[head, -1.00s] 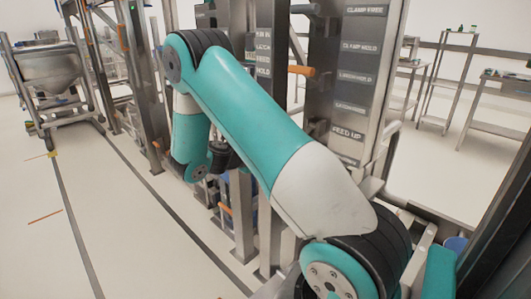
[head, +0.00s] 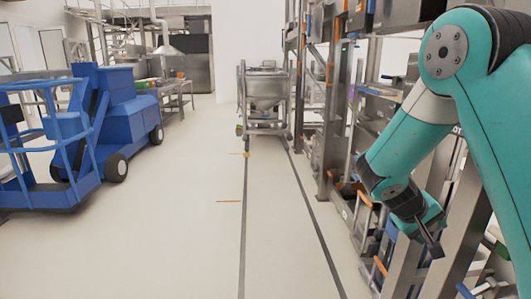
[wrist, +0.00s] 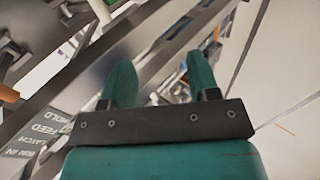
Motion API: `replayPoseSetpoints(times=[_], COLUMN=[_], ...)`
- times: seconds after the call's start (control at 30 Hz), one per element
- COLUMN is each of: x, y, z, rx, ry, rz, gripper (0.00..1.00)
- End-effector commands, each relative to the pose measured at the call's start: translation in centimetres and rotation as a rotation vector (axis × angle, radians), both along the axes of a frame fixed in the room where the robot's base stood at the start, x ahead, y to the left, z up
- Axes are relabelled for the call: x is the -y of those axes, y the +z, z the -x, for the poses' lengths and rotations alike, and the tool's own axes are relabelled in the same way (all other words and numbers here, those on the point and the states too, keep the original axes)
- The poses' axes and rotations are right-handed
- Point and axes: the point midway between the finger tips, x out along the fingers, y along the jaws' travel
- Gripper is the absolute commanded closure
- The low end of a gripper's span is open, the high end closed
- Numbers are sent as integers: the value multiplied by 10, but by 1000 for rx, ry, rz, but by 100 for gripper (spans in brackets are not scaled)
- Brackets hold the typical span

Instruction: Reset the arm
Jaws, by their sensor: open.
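My teal arm crosses the right side of the head view, bent down from its elbow. My gripper (head: 433,243) hangs at its lower end, in front of the metal frame of the lifting machine (head: 322,185). In the wrist view my gripper (wrist: 161,82) shows two teal fingers spread apart with nothing between them. Behind the fingers are blurred metal beams, and the label panel (wrist: 40,140) of the machine is at the lower left.
A steel bin (head: 267,92) on a wheeled frame stands ahead, between dark floor lines. A blue lift vehicle (head: 112,98) stands at the left. A steel table (head: 176,92) is beyond it. The pale floor between vehicle and machine is clear.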

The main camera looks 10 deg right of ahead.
Motion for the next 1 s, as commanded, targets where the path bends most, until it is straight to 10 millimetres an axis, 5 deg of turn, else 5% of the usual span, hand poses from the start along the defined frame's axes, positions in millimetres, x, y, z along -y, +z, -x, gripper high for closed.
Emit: replayPoseSetpoints(times=[0.03, 0.17, 0.3, 0.43, 0.6, 0.7, 0.9, 1.0], x=[-35, -132, -225, -288, -328, -336, -338, -338], y=[23, 55, 99, 136, 166, 173, 174, 174], z=[-1, 15, 59, 113, 171, 188, 193, 192], rx=[37, 59, 20, -52, -138, -164, -175, -174], ry=[45, 189, 381, 564, 739, 789, 803, 803], rz=[-122, -446, -731, -923, -1058, -1089, -1100, -1099], gripper=[45, 45, 45, 45, 45, 45, 45, 57])
